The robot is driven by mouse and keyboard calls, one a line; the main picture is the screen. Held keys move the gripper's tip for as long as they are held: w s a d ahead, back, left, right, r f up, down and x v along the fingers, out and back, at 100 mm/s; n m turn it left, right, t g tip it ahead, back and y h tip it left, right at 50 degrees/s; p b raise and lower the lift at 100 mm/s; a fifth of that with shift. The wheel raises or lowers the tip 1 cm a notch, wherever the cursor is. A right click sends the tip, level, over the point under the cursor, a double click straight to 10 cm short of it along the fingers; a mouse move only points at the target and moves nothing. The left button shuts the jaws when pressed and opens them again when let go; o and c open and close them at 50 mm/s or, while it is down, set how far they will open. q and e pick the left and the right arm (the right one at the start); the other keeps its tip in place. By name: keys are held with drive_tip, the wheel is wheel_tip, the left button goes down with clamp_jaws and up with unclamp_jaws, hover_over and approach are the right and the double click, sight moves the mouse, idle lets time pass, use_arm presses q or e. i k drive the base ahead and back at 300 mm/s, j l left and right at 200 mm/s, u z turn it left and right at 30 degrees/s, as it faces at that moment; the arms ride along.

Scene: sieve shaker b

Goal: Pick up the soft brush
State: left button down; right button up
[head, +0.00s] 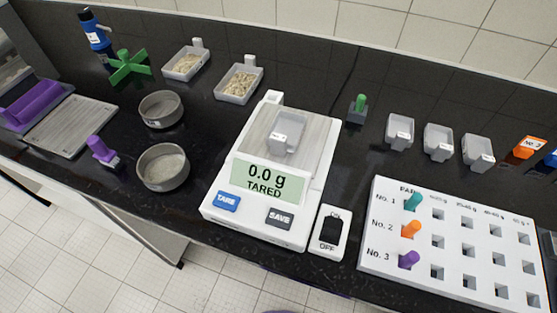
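Neither of my grippers is in view.
Two round metal sieves (164,168) stand just right of the purple-handled tool. A grey board (70,127) and purple tray (38,105) lie to its left. A scale (255,213) reading 0.0 g holds a small tray. A white peg board (460,245) stands at the right.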

sight(107, 157)
drive_tip(key=k+u, duration=0.1)
drive_tip(key=u, duration=1.25)
